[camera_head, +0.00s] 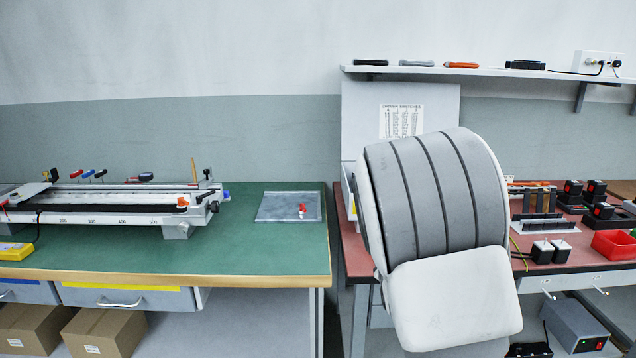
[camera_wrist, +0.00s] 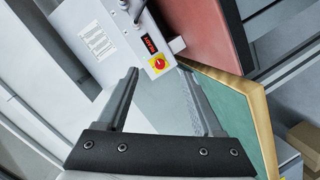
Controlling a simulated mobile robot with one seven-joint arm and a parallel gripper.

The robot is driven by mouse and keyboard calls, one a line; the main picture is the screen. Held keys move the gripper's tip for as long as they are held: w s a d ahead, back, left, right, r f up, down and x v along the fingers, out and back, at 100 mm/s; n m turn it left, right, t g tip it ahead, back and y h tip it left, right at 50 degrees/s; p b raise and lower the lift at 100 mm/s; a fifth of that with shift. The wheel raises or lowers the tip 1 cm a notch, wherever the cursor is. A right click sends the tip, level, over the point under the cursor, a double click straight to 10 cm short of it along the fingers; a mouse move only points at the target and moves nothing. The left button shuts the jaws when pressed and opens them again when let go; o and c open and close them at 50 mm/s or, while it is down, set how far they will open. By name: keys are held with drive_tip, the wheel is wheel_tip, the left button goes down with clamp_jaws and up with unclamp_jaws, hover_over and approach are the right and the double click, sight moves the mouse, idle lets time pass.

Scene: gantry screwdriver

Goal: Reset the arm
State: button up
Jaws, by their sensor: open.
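My gripper (camera_wrist: 160,98) shows in the wrist view with its two fingers spread apart and nothing between them. Beyond the fingers is a light grey panel with a red-lit display and a red knob on a yellow plate (camera_wrist: 158,64). A corner of the green bench top (camera_wrist: 222,95) lies beyond the right finger. In the head view my arm rises in front of the red-topped bench and hides part of it; the gripper itself is not visible there.
The green bench (camera_head: 270,258) on the left carries a long rail fixture (camera_head: 110,212) and a grey tray (camera_head: 272,207) with a small red-and-white item. The red bench (camera_head: 590,250) holds black boxes and a red bin (camera_head: 612,244). A shelf (camera_head: 480,73) runs above.

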drive_tip(key=s+a+r+m+g+y, duration=0.1)
drive_tip(key=s+r+m+g, duration=0.15)
drive_tip(key=s, duration=0.95)
drive_tip(key=s+a+r+m+g, duration=0.2)
drive_tip(key=s+m+g, duration=0.2)
drive_tip(key=s, duration=0.9)
drive_tip(key=s+a+r+m+g+y, duration=0.1)
drive_tip(key=s+r+m+g, duration=0.2)
drive_tip(key=s, duration=0.9)
wheel_tip(320, 180, up, 23)
drive_tip(key=p, duration=2.3)
